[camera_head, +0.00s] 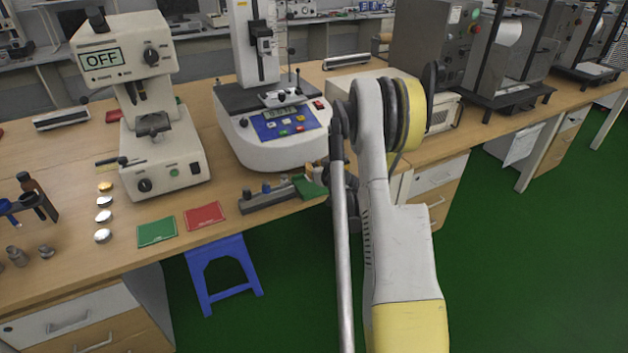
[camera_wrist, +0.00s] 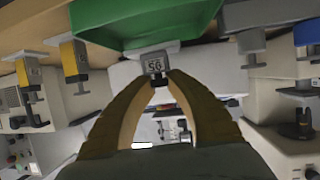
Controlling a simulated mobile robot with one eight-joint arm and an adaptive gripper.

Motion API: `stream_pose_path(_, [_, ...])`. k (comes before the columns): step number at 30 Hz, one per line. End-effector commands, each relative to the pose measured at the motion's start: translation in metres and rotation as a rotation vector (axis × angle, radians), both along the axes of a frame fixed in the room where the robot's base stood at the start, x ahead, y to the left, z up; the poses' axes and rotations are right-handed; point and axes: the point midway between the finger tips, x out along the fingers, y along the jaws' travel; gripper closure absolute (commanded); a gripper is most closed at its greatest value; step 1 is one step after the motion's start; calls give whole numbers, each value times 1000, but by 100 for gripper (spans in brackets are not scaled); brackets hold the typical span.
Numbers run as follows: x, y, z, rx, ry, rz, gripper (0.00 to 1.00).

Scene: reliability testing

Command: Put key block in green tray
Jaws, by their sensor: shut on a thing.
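My gripper (camera_wrist: 157,82) has its fingertips closed on a small grey block (camera_wrist: 156,64) with dark lettering, which I take to be the key block. In the wrist view a large green piece (camera_wrist: 145,18) lies just beyond it; I cannot tell whether the two are joined. In the head view my arm hides the gripper and the grey block, while a green piece (camera_head: 309,187) shows beside the arm at the right end of a dark holder (camera_head: 262,201). The flat green tray (camera_head: 157,231) lies at the bench's front edge, left of the arm, with nothing on it.
A red tray (camera_head: 204,215) lies just right of the green tray. Behind stand a testing machine (camera_head: 285,150) and a device reading OFF (camera_head: 160,185). Small metal discs (camera_head: 103,216) lie left of the green tray. A blue stool (camera_head: 222,252) stands below the bench edge.

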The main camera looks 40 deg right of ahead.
Motion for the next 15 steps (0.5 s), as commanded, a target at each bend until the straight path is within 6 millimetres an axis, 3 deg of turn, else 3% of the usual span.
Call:
stream_pose_path(4, [3, 0, -10, 1, 0, 0, 100])
stream_pose_path(10, [2, 0, -41, 0, -1, -1, 100])
stream_pose_path(15, [2, 0, -41, 1, 0, 0, 100])
